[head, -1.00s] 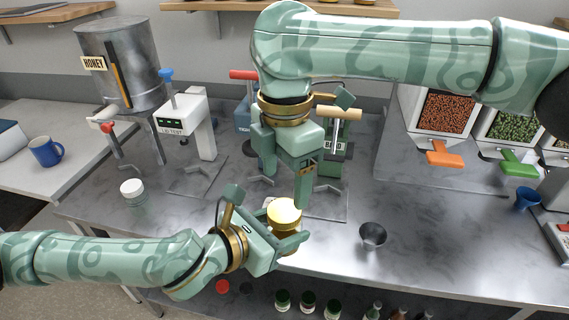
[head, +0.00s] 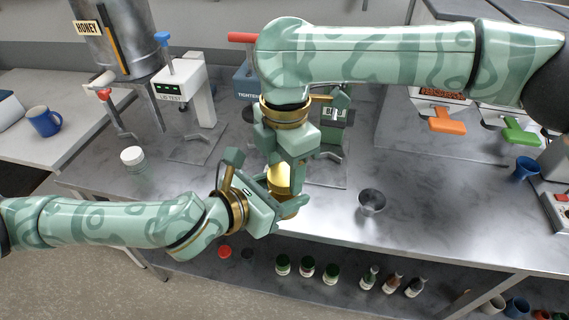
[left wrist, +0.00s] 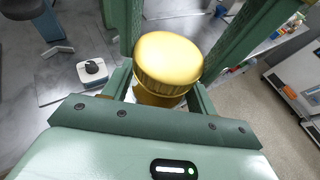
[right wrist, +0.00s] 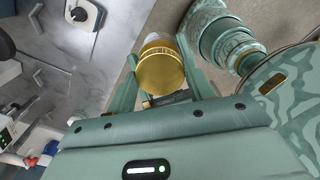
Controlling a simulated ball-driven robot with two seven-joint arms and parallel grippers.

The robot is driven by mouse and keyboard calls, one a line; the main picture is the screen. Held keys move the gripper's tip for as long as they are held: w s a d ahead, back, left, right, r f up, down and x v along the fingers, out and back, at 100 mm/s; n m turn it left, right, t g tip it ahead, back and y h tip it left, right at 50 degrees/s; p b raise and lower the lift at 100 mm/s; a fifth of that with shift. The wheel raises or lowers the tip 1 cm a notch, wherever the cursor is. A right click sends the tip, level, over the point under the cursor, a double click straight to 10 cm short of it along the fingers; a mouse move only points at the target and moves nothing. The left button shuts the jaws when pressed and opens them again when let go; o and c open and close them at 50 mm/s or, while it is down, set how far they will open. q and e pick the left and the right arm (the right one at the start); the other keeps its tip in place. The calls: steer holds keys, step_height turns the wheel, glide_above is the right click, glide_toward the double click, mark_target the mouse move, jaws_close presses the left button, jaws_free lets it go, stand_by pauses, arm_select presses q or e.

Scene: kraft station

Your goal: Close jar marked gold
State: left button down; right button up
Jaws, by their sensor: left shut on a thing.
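The gold-lidded jar (head: 279,180) is upright at the front middle of the bench. In the left wrist view its round gold lid (left wrist: 168,58) sits on top of the jar body, level as far as I can tell. My left gripper (head: 287,209) is shut on the jar body from the left side, below the lid. My right gripper (head: 279,160) points down from above, its fingers on either side of the lid. In the right wrist view the lid (right wrist: 161,71) lies between these fingers, which look open. Whether they touch it is partly hidden.
A white-lidded jar (head: 132,158) stands at the left and a dark metal cup (head: 371,202) at the right. The lid test stand (head: 184,90) and a green press (head: 333,122) stand behind. Several small jars and bottles are on the lower shelf. The bench around the cup is clear.

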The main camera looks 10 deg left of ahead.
steer(key=o, duration=1.2)
steer(key=shift+c, duration=0.2)
steer(key=shift+r, duration=0.1)
step_height(320, 180, up, 12)
steer(key=shift+w, duration=0.15)
